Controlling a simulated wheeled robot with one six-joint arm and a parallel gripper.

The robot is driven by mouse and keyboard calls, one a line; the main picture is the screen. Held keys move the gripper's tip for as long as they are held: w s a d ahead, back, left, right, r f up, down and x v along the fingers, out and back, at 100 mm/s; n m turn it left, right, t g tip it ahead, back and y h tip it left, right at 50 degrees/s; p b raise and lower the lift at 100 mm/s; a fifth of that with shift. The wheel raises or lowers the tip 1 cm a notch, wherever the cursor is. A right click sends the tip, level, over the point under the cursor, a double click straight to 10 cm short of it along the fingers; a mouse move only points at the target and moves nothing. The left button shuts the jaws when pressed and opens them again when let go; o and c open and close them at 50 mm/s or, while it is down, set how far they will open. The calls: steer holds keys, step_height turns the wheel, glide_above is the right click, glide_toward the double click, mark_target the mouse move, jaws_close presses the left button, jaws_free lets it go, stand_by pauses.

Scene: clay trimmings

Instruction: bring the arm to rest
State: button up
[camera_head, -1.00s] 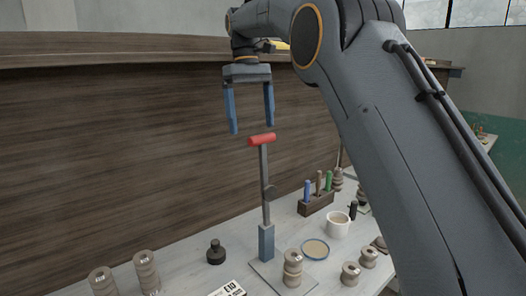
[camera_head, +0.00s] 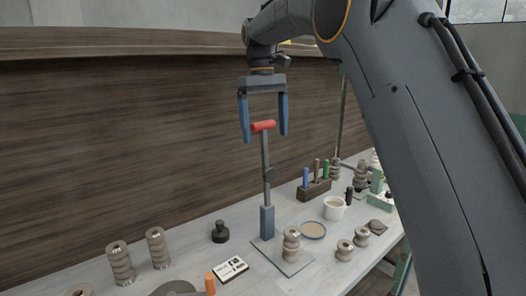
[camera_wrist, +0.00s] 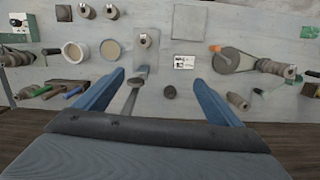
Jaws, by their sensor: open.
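My gripper (camera_head: 264,118) is open and empty, pointing down, with its two blue fingers apart. In the head view the red handle (camera_head: 263,126) of an upright lever stand (camera_head: 266,190) shows between the fingers. I cannot tell from this view whether the handle is really between them or at another depth. In the wrist view the blue fingers (camera_wrist: 160,85) reach out over the bench, with the lever stand (camera_wrist: 137,80) showing between them.
The bench (camera_head: 215,245) holds several ribbed clay stacks (camera_head: 120,262), a black knob (camera_head: 220,232), a label card (camera_head: 231,269), a white mug (camera_head: 334,207), a shallow dish (camera_head: 313,230) and a tool block (camera_head: 314,189). A wooden panel (camera_head: 120,140) stands behind. The air beside the lever is clear.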

steer(key=s+d+f+m+b, duration=0.1)
steer(key=s+d+f, duration=0.25)
steer(key=f, duration=0.25)
steer(key=s+d+f+m+t+b, duration=0.1)
steer(key=s+d+f+b, duration=0.1)
steer(key=d+f, duration=0.3)
steer(key=s+d+f+m+b, duration=0.1)
steer(key=s+d+f, duration=0.2)
steer(key=f, duration=0.4)
steer(key=s+d+f+m+b, duration=0.1)
steer(key=s+d+f+m, duration=0.1)
steer(key=s+f, duration=0.5)
steer(key=s+d+f+m+t+b, duration=0.1)
steer(key=s+d+f+b, duration=0.1)
steer(key=s+d+f, duration=0.3)
steer(key=s+f, duration=0.3)
steer(key=s, duration=0.4)
steer(key=shift+d+f+m+y, duration=0.15)
steer(key=shift+f+m+y, duration=0.1)
steer(key=shift+m+y, duration=0.15)
steer(key=shift+s, duration=0.1)
